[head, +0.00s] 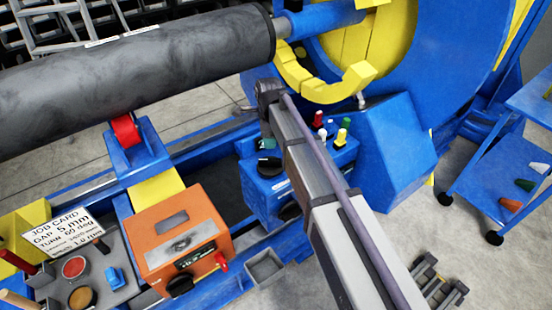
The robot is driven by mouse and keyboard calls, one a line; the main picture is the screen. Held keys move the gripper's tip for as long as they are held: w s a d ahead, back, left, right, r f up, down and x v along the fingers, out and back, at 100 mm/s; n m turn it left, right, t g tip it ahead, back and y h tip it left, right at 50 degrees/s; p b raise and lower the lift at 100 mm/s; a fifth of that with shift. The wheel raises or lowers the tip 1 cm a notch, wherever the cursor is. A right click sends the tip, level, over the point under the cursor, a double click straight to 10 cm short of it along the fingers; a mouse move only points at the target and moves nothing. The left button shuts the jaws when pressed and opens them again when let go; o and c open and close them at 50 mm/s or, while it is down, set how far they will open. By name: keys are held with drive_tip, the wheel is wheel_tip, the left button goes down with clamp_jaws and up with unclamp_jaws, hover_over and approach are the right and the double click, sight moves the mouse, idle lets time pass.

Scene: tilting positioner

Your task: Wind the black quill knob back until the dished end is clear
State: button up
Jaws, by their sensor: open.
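What looks like my gripper (444,274) is at the lower right, with two dark fingers apart and nothing seen between them. It is well away from the knobs. A black knob (268,166) sits on top of a blue control box (257,196), beside my arm. Another black knob (180,285) is on the front of an orange box (176,230). I cannot tell which is the quill knob. A large dark grey cylinder (130,70) lies across the upper left. I cannot make out a dished end.
My arm crosses the middle. A big blue and yellow positioner (405,140) fills the upper right. A red roller (125,130) is under the cylinder. A job card (65,230) reads "GAP 5 mm". A blue cart (500,175) stands right. Grey floor (330,285) shows at lower centre.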

sight(270, 160)
wheel_tip(270, 160, down, 11)
drive_tip(key=b, duration=1.1)
drive_tip(key=shift+a+f, duration=0.1)
drive_tip(key=shift+r, duration=0.2)
drive_tip(key=shift+c, duration=0.3)
clamp_jaws()
